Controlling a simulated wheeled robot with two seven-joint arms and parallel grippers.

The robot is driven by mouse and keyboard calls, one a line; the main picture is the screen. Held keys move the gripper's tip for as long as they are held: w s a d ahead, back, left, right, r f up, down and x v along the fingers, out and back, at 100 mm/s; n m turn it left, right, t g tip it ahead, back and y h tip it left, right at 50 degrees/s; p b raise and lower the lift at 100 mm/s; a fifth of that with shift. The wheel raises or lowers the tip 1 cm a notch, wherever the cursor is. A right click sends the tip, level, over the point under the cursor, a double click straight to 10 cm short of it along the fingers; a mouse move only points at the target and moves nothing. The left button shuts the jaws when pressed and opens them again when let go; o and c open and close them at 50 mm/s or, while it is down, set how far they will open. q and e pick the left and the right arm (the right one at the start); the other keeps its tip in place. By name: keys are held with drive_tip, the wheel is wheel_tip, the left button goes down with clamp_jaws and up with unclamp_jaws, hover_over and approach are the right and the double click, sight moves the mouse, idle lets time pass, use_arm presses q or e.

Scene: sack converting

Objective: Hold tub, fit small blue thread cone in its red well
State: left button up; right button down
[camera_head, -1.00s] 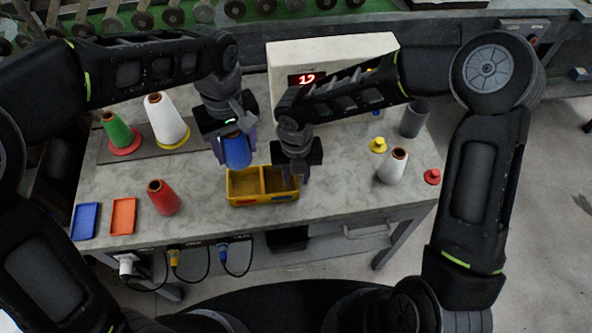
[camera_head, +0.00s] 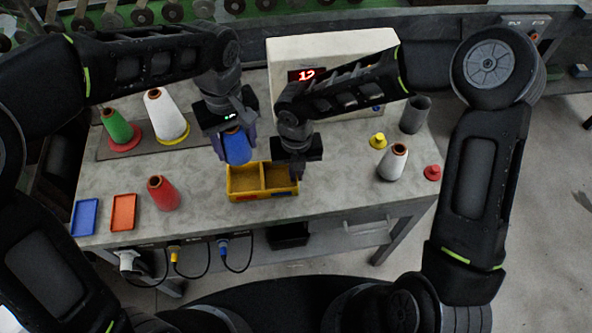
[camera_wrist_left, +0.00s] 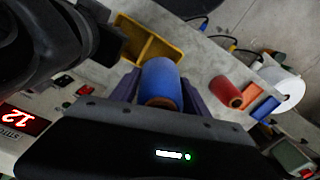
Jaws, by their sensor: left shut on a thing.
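The blue thread cone (camera_head: 237,148) is held in my left gripper (camera_head: 235,150), which is shut on it. The cone hangs roughly upright above and behind the left compartment of the yellow tub (camera_head: 263,198). In the left wrist view the cone (camera_wrist_left: 161,80) sits between the two fingers, with the tub (camera_wrist_left: 150,42) beyond it and apart from it. The tub has two compartments, and small coloured marks show on its front wall. My right gripper (camera_head: 302,172) is at the tub's right wall; its fingers are partly hidden, and I cannot tell whether they grip the wall.
A red cone (camera_head: 162,193), a blue tray (camera_head: 85,217) and an orange tray (camera_head: 123,212) lie left of the tub. Green (camera_head: 117,127) and white (camera_head: 165,113) cones stand behind. Another white cone (camera_head: 392,162) and a grey cup (camera_head: 415,115) are at right. A display box (camera_head: 325,55) stands at the back.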

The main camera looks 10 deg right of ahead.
idle(0.9)
use_arm(q)
wheel_tip(320, 180, down, 3)
drive_tip(key=n, duration=0.5)
drive_tip(key=shift+r, duration=0.1)
hover_over(247, 186)
drive_tip(key=shift+w+f, duration=0.1)
drive_tip(key=shift+f, duration=3.05)
drive_tip(key=shift+f, duration=1.85)
drive_tip(key=shift+f, duration=0.1)
